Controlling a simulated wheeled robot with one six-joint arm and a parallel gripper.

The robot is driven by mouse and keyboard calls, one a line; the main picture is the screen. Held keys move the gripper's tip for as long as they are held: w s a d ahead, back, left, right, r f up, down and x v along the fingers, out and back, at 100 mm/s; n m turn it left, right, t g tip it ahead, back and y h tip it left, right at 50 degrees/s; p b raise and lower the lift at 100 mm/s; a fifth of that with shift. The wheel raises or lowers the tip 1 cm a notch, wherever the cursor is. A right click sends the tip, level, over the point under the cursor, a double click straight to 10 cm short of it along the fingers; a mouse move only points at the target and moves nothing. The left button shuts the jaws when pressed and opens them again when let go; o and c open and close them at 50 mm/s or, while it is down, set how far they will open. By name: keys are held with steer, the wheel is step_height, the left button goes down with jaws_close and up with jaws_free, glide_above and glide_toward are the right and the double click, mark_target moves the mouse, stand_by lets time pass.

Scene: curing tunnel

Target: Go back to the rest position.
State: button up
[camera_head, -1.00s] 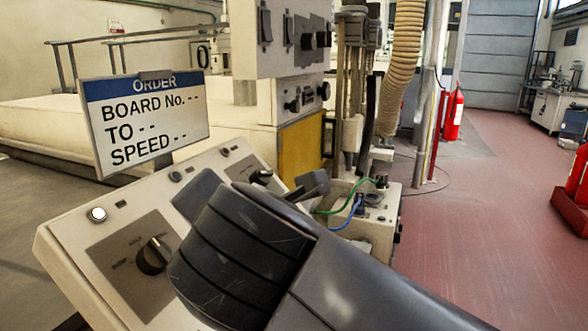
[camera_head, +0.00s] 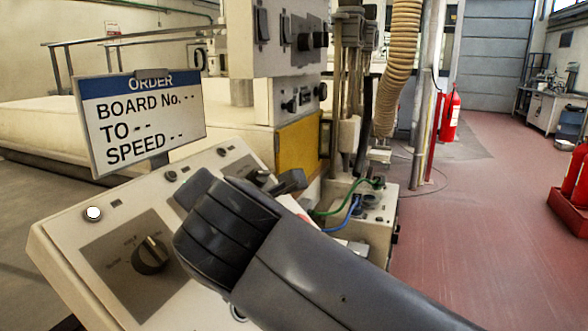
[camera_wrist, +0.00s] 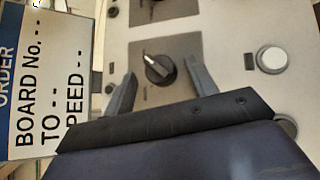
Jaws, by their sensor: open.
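My gripper (camera_wrist: 160,88) is open and empty in the wrist view, its two fingers apart on either side of the black rotary knob (camera_wrist: 158,69). I cannot tell from this view how far above the panel the fingers are. In the head view my arm crosses the lower middle, and the gripper's fingers are mostly hidden behind my wrist. The sloped control panel (camera_head: 75,262) carries the knob (camera_head: 150,254), a white round button (camera_head: 93,214) and small dark switches.
An order sign (camera_head: 140,118) stands at the panel's back edge, close to my gripper. A box with green and blue wires (camera_head: 372,215) and a ribbed hose (camera_head: 397,65) are beyond.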

steer(key=p+v, duration=0.1)
steer(key=v, duration=0.9)
steer(key=b+x, duration=0.2)
steer(key=x, duration=0.9)
steer(key=shift+d+f, duration=0.1)
steer(key=shift+f, duration=0.05)
steer(key=shift+s+d+n+t+y+b, duration=0.2)
steer(key=shift+n+t+y+b, duration=0.1)
steer(key=shift+n+y+b, duration=0.5)
steer(key=shift+w+n, duration=0.1)
steer(key=shift+n, duration=0.4)
steer(key=shift+n+y+p, duration=0.75)
steer(key=shift+n+y, duration=0.05)
steer(key=shift+n, duration=0.1)
steer(key=p, duration=0.1)
steer(key=n+y+p, duration=0.1)
steer(key=shift+d+r+p, duration=0.1)
steer(key=shift+r+p, duration=0.2)
steer(key=shift+p, duration=0.1)
steer(key=n+y+p, duration=0.1)
steer(key=n+p, duration=0.1)
steer(key=p, duration=0.4)
steer(key=n+g+y+p, duration=0.1)
steer(key=n+y+p, duration=0.1)
steer(key=p, duration=0.4)
steer(key=shift+w+d+f+p, duration=0.15)
steer(key=shift+f+p, duration=0.05)
steer(key=shift+p, duration=0.15)
